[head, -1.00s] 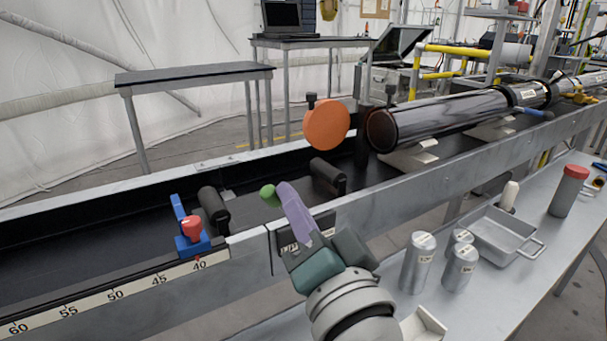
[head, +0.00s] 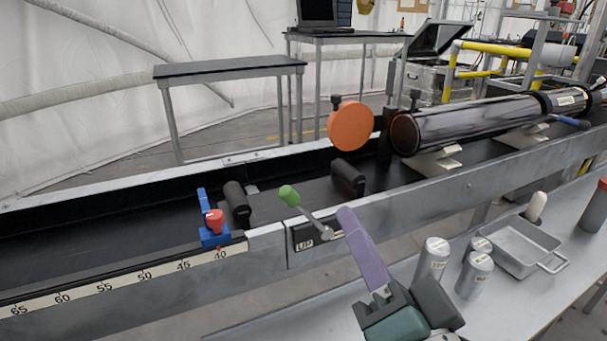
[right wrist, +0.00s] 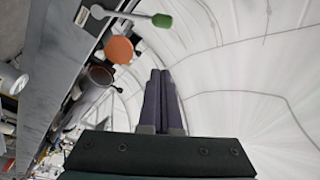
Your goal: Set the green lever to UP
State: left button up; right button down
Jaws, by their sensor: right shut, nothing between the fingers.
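The green lever shows in the head view as a green knob (head: 289,195) on a thin grey rod. The rod slants up and left from its pivot (head: 327,233) on the side of the long rail. A dark label plate (head: 305,243) sits behind the rod; its lettering seems to include "UP" but is partly covered. The green knob (right wrist: 162,20) also shows at the top of the right wrist view. My right gripper (head: 347,213), with purple fingers, is shut and empty, to the right of the knob and apart from it. Its fingers (right wrist: 160,75) show together in the wrist view. My left gripper is out of view.
A red-topped blue clamp (head: 214,230) sits on the rail left of the lever, above a number scale. An orange disc (head: 350,126) and dark tube (head: 470,122) stand behind. Silver cans (head: 433,258) and a metal tray (head: 522,247) rest on the right bench.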

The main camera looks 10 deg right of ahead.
jog(key=shift+s+d+f, duration=0.15)
jog(key=shift+s, duration=0.75)
jog(key=shift+s+d+f, duration=0.1)
jog(key=shift+s, duration=0.75)
